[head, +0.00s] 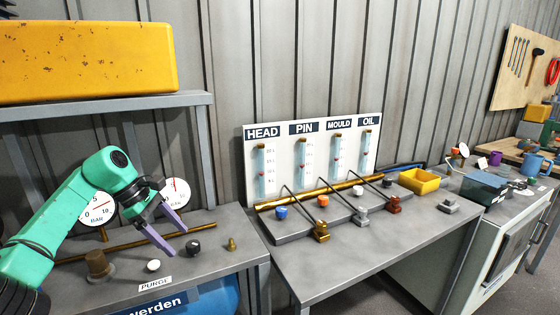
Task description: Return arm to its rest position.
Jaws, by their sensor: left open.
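My left arm is green and comes in from the left. My left gripper (176,220) has two purple fingers, spread apart and empty. It hangs over the left bench, in front of the pressure gauges, with its fingers pointing down to the right. A black knob (193,247) is close by the fingertips; I cannot tell the exact gap between them. My right gripper is not in view.
The left bench (215,270) carries a white knob (153,265), a brass fitting (231,244) and a brown knob (99,265). A yellow box (85,62) sits on the shelf above. A gauge panel (312,155) and yellow bin (419,181) stand on the middle bench.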

